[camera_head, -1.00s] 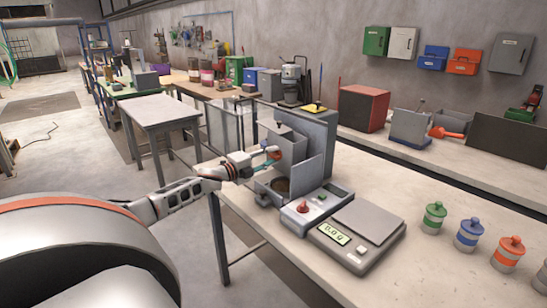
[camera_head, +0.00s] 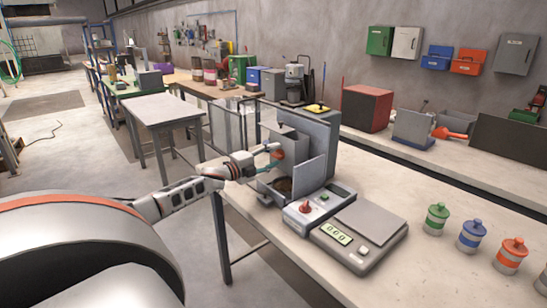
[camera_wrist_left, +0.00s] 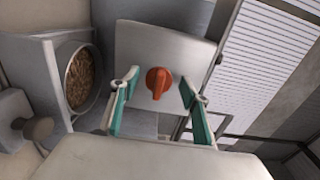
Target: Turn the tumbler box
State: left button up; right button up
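The grey bagger machine (camera_head: 312,150) stands at the left end of the near bench. In the left wrist view, a red-orange knob (camera_wrist_left: 158,83) sits on a pale panel (camera_wrist_left: 165,48), likely the tumbler box. The knob also shows in the head view (camera_head: 277,155). My left gripper (camera_head: 267,163) is at this knob. In the left wrist view its teal fingers (camera_wrist_left: 158,92) are spread on both sides of the knob, with gaps, not closed on it. A round opening with brown pellets (camera_wrist_left: 79,78) is at the left. My right gripper is not in view.
A control box with a red knob (camera_head: 305,208) and a scale (camera_head: 358,236) stand right of the machine. Several lidded jars, including a green one (camera_head: 436,218), are farther right. A mesh guard (camera_head: 235,127) stands behind the gripper.

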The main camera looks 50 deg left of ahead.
pick_arm(q)
jog(key=shift+s, duration=0.1)
jog(key=s, duration=1.1)
jog(key=shift+s+a, duration=0.4)
jog(key=shift+a, duration=0.05)
dwell(0.6)
